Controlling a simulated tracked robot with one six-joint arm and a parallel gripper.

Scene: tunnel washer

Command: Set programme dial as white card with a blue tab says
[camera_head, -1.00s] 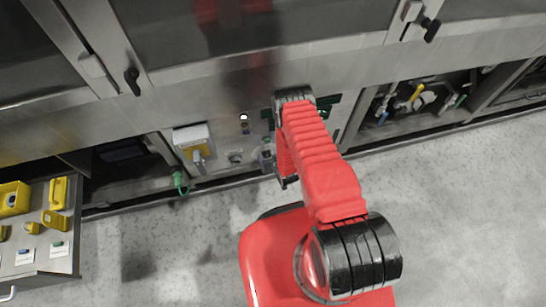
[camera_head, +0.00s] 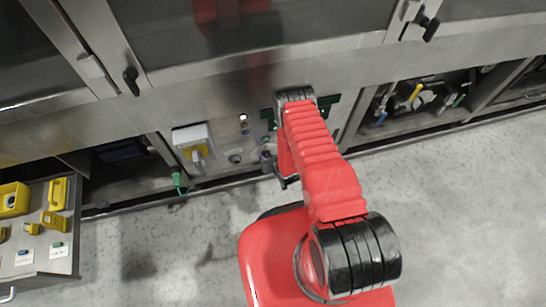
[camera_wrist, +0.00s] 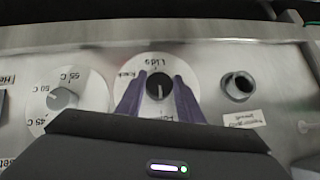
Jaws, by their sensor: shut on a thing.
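The programme dial shows in the wrist view as a round white plate (camera_wrist: 158,62) with a black knob (camera_wrist: 158,91) at its middle. The word Lids is at the plate's top, with other partly covered words at its left and bottom. A pale line on the knob runs roughly up and down. My gripper (camera_wrist: 159,82) has its two fingers on either side of this knob, shut on it. The white card with a blue tab (camera_head: 25,256) lies on the grey cart at the left; its writing is too small to read. My arm hides the dial in the head view.
Left of the dial is a temperature dial (camera_wrist: 62,98) marked 45, 50 and 55 C. Right of it is a dark round fitting (camera_wrist: 238,86) with a label below. A white card with a green tab (camera_head: 58,250) and yellow parts lie on the cart (camera_head: 72,266).

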